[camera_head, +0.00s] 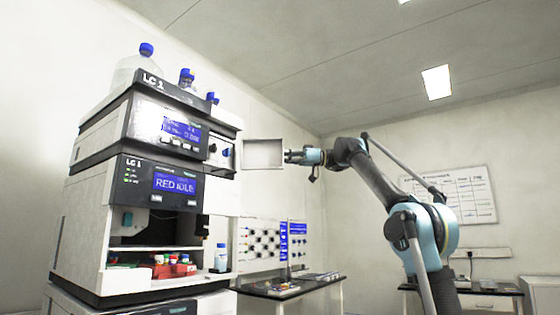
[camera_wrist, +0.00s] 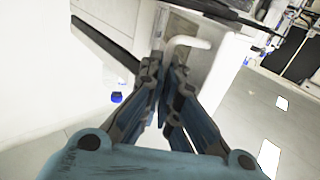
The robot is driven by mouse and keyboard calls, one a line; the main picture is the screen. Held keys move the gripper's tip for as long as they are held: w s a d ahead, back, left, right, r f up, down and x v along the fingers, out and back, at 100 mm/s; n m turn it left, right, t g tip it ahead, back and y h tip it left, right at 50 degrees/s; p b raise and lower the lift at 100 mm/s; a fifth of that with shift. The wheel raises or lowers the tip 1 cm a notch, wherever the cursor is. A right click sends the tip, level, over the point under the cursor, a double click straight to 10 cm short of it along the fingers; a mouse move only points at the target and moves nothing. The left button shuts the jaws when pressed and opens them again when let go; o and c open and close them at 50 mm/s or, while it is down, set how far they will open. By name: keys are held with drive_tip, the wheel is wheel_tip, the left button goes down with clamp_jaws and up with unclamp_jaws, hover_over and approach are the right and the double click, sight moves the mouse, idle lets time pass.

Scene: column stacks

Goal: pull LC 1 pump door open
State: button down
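The LC 1 stack stands at the left of the head view. Its pump door (camera_head: 263,154) is a pale framed panel, swung out to the right of the upper module (camera_head: 168,128), whose dark front fittings (camera_head: 221,152) show beside it. My gripper (camera_head: 291,157) is at the door's right edge. In the wrist view, a white bent handle (camera_wrist: 187,42) runs down between the fingertips of my gripper (camera_wrist: 164,78), which look closed on it. The exact contact is partly hidden by the fingers.
Blue-capped bottles (camera_head: 187,80) stand on top of the stack. A bench (camera_head: 300,290) stands behind.

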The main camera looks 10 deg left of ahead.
drive_tip(key=c, duration=2.3)
unclamp_jaws()
drive_tip(key=shift+w+d+f, duration=0.1)
drive_tip(key=shift+w, duration=0.05)
drive_tip(key=shift+o, duration=1.2)
drive_tip(key=shift+w+d, duration=0.2)
drive_tip(key=shift+d, duration=0.05)
drive_tip(key=shift+s+a, duration=0.1)
drive_tip(key=shift+s, duration=0.05)
drive_tip(key=v, duration=1.2)
